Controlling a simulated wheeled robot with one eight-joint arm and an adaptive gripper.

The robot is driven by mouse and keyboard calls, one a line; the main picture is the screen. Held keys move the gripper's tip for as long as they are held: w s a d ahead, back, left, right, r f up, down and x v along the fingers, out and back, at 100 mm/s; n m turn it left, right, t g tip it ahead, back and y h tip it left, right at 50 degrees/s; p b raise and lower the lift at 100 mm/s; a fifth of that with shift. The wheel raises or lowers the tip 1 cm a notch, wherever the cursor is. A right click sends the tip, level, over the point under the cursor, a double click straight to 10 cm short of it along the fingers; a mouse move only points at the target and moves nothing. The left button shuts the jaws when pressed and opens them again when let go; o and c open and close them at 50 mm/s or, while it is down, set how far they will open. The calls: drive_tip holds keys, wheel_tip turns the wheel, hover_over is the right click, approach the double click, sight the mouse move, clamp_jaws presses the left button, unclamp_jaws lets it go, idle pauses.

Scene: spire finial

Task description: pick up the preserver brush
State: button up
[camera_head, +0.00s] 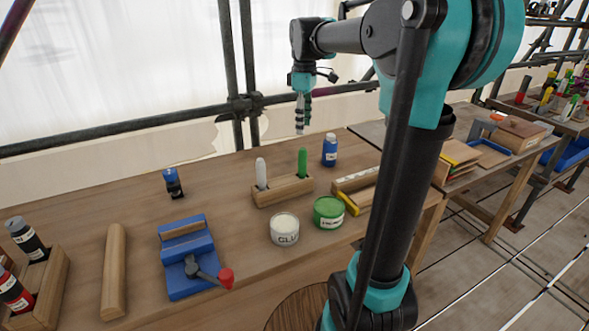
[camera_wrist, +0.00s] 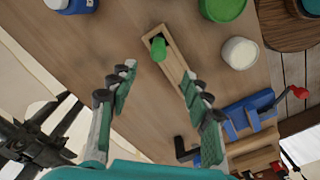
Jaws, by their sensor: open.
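A wooden block holder (camera_head: 269,193) stands on the workbench with two upright handles in it, one green (camera_head: 302,162) and one pale grey-white (camera_head: 261,173). I cannot tell from markings which is the preserver brush. In the wrist view the holder (camera_wrist: 174,63) lies ahead of the jaws, with the green handle (camera_wrist: 159,49) at its far end; the pale handle is not seen there. My gripper (camera_head: 302,118) hangs above the bench near the green handle, apart from it. In the wrist view my gripper (camera_wrist: 157,76) is open and empty, its right finger overlapping the holder's near end.
A white glue tub (camera_head: 284,230) and a green tub (camera_head: 329,212) stand in front of the holder. A blue bottle (camera_head: 330,150) is behind. Scaffold poles (camera_head: 232,75) rise behind the bench.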

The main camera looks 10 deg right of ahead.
sight(304, 149)
wheel_tip(304, 149, down, 9)
drive_tip(key=shift+f, duration=0.15)
drive_tip(key=shift+w+f, duration=0.15)
drive_tip(key=shift+f, duration=2.5)
drive_tip(key=shift+c, duration=0.2)
clamp_jaws()
